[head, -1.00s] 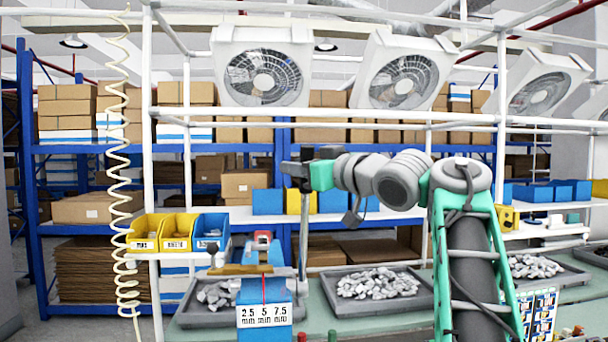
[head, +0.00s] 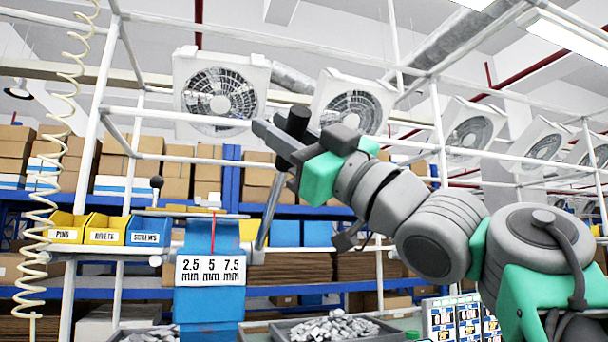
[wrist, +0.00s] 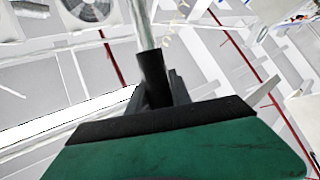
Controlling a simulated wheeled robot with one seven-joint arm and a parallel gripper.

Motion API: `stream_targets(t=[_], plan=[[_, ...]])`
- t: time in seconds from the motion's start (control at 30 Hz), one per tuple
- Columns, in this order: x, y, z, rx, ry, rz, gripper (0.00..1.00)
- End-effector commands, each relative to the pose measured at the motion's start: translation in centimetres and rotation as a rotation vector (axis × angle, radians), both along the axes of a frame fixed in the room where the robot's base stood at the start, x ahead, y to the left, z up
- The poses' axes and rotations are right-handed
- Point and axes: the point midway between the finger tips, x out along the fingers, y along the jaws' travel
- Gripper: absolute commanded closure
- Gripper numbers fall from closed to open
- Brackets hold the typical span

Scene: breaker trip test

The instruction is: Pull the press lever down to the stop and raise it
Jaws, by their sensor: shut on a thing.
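The blue press (head: 209,302) stands at the lower middle left in the head view, with a white label reading 2.5, 5 and 7.5 mm (head: 210,270). Its grey lever rod (head: 269,214) rises at the press's right, leaning slightly right toward the top. My gripper (head: 277,139) is shut on the black handle (head: 298,120) at the rod's upper end, high above the press. In the wrist view the rod runs into the black grip (wrist: 153,76) between my fingers (wrist: 165,90). A thin red pointer (head: 213,230) shows above the label.
Yellow and blue bins (head: 108,228) stand left of the press. A tray of grey metal parts (head: 335,328) lies at the lower middle. White frame bars (head: 440,130) and fans (head: 220,90) are behind and above my arm. A coiled cream hose (head: 50,180) hangs at the left.

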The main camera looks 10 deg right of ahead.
Motion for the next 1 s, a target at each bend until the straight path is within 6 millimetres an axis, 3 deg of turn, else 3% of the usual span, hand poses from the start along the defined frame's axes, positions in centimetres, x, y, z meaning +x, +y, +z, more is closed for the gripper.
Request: stream_targets(t=[0.03,0.3,0.97,1.0], plan=[[-0.7,0.3,-2.3,0.006,-0.032,0.011,1.0],[-2.8,0.5,-4.9,0.032,-0.162,0.025,1.0],[-3.3,0.2,-5.7,0.041,-0.215,0.023,1.0],[-3.3,0.2,-5.7,0.041,-0.214,0.025,0.73]])
